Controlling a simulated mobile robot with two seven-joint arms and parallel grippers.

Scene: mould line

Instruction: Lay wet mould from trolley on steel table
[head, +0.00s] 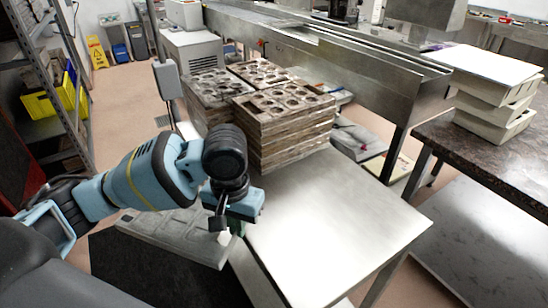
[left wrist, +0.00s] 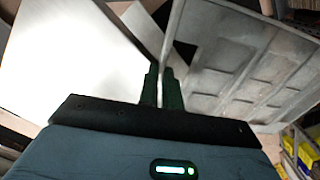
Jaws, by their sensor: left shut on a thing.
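My left gripper (head: 236,218) is at the left edge of the bare steel table (head: 335,220). In the left wrist view its dark green fingers (left wrist: 161,80) are close together, at the edge of a grey panel with shallow rectangular recesses (left wrist: 245,60), which I take for the mould. The fingers are shut on its edge. In the head view the grey mould (head: 175,238) extends left from the gripper, beside the table, partly behind my arm. The steel table (left wrist: 70,50) also shows on the left in the wrist view. My right gripper is out of view.
A steel conveyor (head: 340,60) runs behind the stacks. A dark counter (head: 490,155) with stacked cream trays (head: 492,105) stands at the right. A shelf rack with yellow bins (head: 52,100) stands at the left. A dark mat (head: 150,275) lies on the floor.

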